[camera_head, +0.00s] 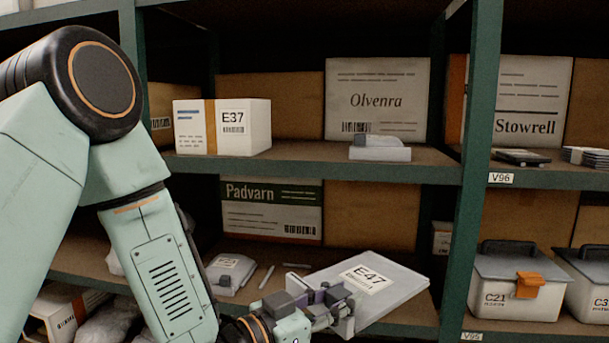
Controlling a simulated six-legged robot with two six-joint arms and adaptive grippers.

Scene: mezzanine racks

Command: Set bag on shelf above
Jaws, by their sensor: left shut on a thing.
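My left gripper (322,306) is shut on the left edge of a flat pale grey bag (392,290) labelled E47. The bag is tilted and shows in front of the lower shelf (258,297); I cannot tell whether it touches that shelf. Bare board shows between these two. My right gripper is not in view.
A grey packet (229,272) and small pen-like sticks lie on the lower shelf left of the bag. A green upright (471,200) stands right of the bag, with a lidded bin (517,285) labelled C21 beyond it. Large cartons, one marked Olvenra (377,92), line the back.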

